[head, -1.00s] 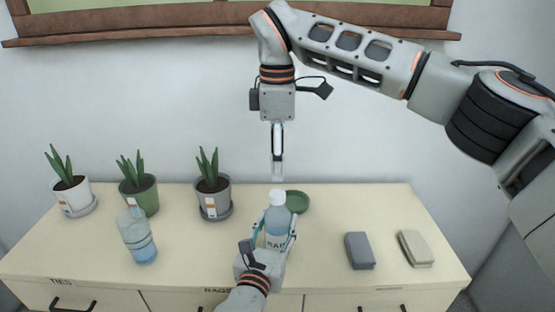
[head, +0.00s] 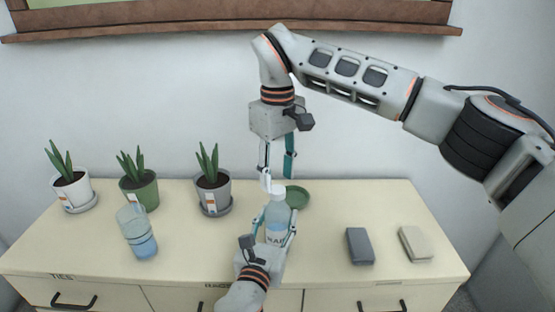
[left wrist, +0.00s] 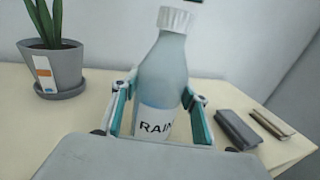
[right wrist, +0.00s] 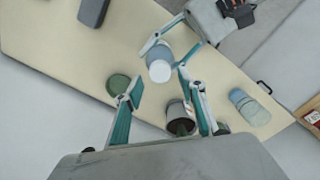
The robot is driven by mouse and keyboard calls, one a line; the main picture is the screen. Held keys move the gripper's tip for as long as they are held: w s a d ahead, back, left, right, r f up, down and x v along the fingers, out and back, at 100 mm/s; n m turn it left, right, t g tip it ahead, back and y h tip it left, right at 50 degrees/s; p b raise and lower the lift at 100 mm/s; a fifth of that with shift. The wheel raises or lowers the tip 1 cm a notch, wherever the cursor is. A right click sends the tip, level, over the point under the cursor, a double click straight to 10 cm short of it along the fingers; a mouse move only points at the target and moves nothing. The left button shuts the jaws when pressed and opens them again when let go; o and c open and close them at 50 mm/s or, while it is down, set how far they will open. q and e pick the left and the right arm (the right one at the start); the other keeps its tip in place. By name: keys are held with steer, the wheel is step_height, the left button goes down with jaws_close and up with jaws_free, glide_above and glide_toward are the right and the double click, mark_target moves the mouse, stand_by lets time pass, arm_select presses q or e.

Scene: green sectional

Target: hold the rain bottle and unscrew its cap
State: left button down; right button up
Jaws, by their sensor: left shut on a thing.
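The rain bottle (head: 276,222) is a clear, bluish bottle with a RAIN label, standing upright near the front of the cabinet top. Its white ribbed cap (left wrist: 177,20) is on its neck and also shows from above in the right wrist view (right wrist: 160,71). My left gripper (head: 275,230) is shut on the bottle body, one finger on each side. My right gripper (head: 278,178) points down just above the cap with its fingers apart and nothing between them. In the right wrist view, the cap lies beyond the gap between its fingertips (right wrist: 165,87).
Potted plants in white (head: 73,190), green (head: 140,193) and grey (head: 212,193) pots stand at the back left. A green dish (head: 297,197) is just behind the rain bottle. Dark (head: 359,246) and beige (head: 415,244) blocks lie at right.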

mark_target(277, 189)
steer(key=shift+f, duration=1.75)
